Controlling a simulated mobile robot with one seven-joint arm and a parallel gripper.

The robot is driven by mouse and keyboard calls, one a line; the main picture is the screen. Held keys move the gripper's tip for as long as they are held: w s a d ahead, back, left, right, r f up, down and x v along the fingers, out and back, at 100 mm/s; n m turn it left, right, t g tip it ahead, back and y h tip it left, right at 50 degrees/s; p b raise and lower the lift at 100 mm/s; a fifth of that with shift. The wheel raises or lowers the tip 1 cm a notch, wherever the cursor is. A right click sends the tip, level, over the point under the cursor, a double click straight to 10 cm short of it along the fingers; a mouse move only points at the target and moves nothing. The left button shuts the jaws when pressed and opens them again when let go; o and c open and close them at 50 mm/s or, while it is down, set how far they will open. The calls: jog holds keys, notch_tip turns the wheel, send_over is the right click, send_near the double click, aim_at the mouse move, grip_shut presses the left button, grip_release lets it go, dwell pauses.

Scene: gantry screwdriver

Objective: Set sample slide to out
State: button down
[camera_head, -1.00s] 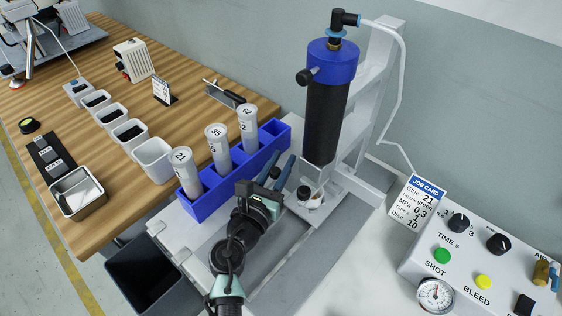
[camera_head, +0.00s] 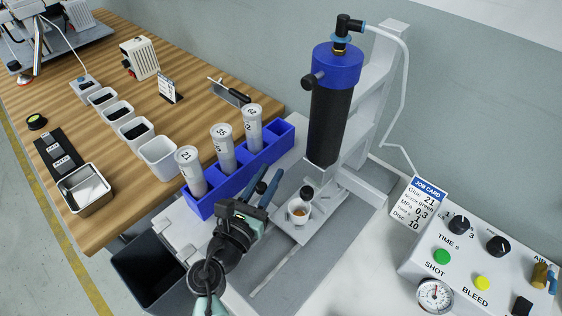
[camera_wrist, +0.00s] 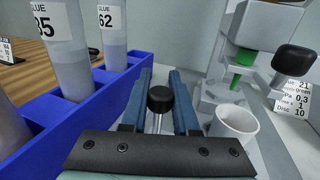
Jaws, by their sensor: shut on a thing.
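The sample slide (camera_head: 303,233) is a pale grey plate in a channel under the dispenser, with a small white cup (camera_head: 298,213) on it. The cup shows right of my fingers in the wrist view (camera_wrist: 235,122). My gripper (camera_head: 264,183) has two blue fingers that are shut on a black round knob (camera_wrist: 160,98) on a metal post. The knob appears to be the slide's handle; its joint to the slide is hidden. The cup stands out in front of the dispenser, left of and below its black barrel (camera_head: 328,125).
A blue rack (camera_head: 203,208) with three numbered glue tubes stands close left of my gripper. A control box (camera_head: 465,262) and job card (camera_head: 418,201) are at the right. A dark bin (camera_head: 150,275) is at lower left.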

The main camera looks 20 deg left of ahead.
jog(key=s+a+p, duration=0.1)
jog(key=s, duration=0.3)
jog(key=s+a, duration=0.1)
jog(key=s, duration=0.2)
jog(key=s+a+p, duration=0.1)
jog(key=s+a, duration=0.1)
jog(key=s, duration=0.2)
jog(key=shift+s+a+p, duration=0.1)
jog(key=shift+s+p, duration=0.25)
jog(key=shift+s+a, duration=0.15)
jog(key=shift+s, duration=0.15)
jog(key=shift+f, duration=0.1)
jog(key=c, duration=0.7)
grip_release()
jog(key=shift+s, duration=0.2)
jog(key=shift+o, duration=0.2)
jog(key=shift+w, duration=0.1)
jog(key=s, duration=1.3)
jog(key=shift+a+p, duration=0.2)
jog(key=shift+p, duration=0.1)
